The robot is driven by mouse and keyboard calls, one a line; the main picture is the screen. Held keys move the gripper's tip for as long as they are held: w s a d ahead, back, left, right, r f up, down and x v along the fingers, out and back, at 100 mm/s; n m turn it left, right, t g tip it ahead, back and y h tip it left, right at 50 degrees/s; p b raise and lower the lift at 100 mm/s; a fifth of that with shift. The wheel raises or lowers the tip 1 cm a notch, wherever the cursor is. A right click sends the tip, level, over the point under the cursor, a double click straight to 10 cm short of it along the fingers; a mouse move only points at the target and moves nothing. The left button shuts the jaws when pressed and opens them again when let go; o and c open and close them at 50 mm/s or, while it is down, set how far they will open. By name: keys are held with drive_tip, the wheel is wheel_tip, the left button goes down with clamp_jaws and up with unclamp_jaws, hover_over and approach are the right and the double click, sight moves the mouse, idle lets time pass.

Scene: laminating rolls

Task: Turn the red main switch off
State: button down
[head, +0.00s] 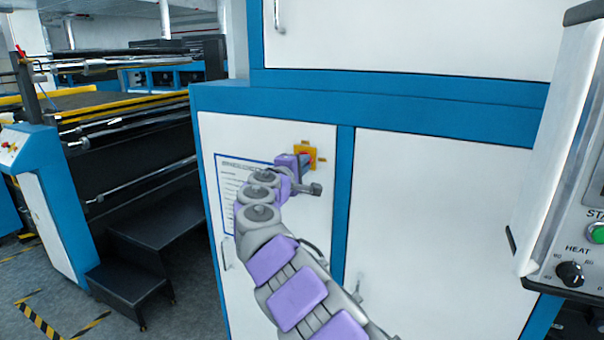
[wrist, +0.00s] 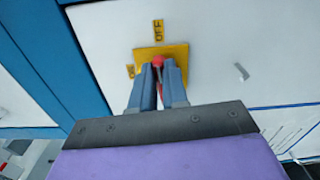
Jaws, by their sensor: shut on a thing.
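The red main switch (wrist: 158,62) sits on a yellow plate (wrist: 178,53) on the white cabinet door. In the wrist view, a label reading OFF stands above the plate and another label is at its left edge. My gripper (wrist: 158,70) is shut on the red switch, with one blue-grey finger on each side of it. Most of the switch handle is hidden between the fingers. In the head view, the yellow plate (head: 312,154) shows just beyond my gripper (head: 305,160), which partly covers it.
A framed notice (head: 228,180) is on the same door, left of my arm. A control box (head: 560,200) with a HEAT knob (head: 570,274) and a green button (head: 597,233) stands at the right. Black steps (head: 130,287) and a roller machine are at the left.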

drive_tip(key=shift+f+m+b, duration=0.4)
drive_tip(key=shift+m+b, duration=0.1)
drive_tip(key=shift+m, duration=0.1)
drive_tip(key=c, duration=1.1)
unclamp_jaws()
drive_tip(key=shift+c, duration=0.2)
drive_tip(key=shift+r, duration=0.15)
drive_tip(key=shift+s, duration=0.1)
drive_tip(key=p+v, duration=0.2)
drive_tip(key=v, duration=1.5)
drive_tip(key=shift+a, duration=0.15)
